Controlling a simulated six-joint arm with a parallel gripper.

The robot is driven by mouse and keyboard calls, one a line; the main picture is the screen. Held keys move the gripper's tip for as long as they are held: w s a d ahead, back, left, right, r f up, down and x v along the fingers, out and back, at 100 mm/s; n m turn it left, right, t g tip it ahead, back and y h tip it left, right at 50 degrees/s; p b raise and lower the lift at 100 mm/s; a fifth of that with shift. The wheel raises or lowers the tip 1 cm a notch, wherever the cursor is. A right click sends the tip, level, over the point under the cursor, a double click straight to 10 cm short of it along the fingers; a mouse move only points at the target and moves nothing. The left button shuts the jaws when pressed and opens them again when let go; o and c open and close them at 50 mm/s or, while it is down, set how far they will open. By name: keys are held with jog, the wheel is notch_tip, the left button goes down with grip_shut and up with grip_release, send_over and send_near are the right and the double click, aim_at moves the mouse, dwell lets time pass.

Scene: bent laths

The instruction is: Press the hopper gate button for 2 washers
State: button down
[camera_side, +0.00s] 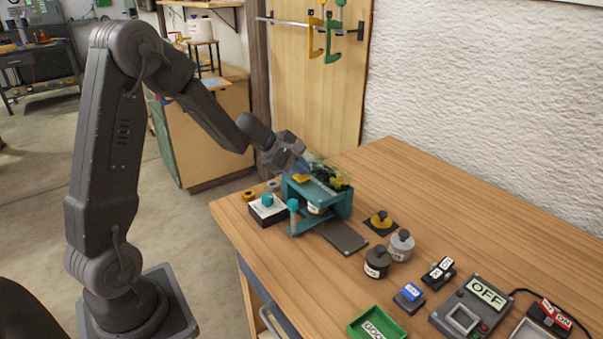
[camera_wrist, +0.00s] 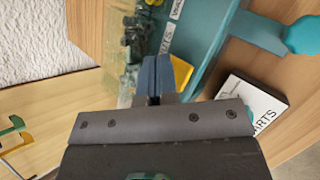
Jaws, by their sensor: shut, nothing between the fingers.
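The teal hopper stand (camera_side: 340,203) is at the far left end of the bench, with a clear bin of dark and yellow pieces on top. It also shows in the wrist view (camera_wrist: 200,28), with white labels on it. A teal round-ended lever (camera_side: 293,206) sticks out at its front left, also in the wrist view (camera_wrist: 302,36). A black box with a white top and teal knob (camera_side: 267,200) stands beside it. I cannot tell which part is the gate button. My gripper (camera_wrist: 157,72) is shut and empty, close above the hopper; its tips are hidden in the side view.
A dark plate (camera_side: 342,236) lies before the hopper. Black (camera_side: 377,263) and grey (camera_side: 400,246) knobbed weights, a green tray (camera_side: 378,324) and a scale-like device reading OFF (camera_side: 470,308) stand to the right. The bench's back right is clear.

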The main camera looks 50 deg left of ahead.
dwell(0.4)
jog(key=shift+r, duration=1.15)
jog(key=shift+r, duration=2.5)
notch_tip(320, 180, up, 4)
jog(key=shift+f, duration=0.1)
dwell(0.5)
jog(key=shift+f, duration=0.1)
send_over(301, 177)
jog(key=shift+f, duration=4.35)
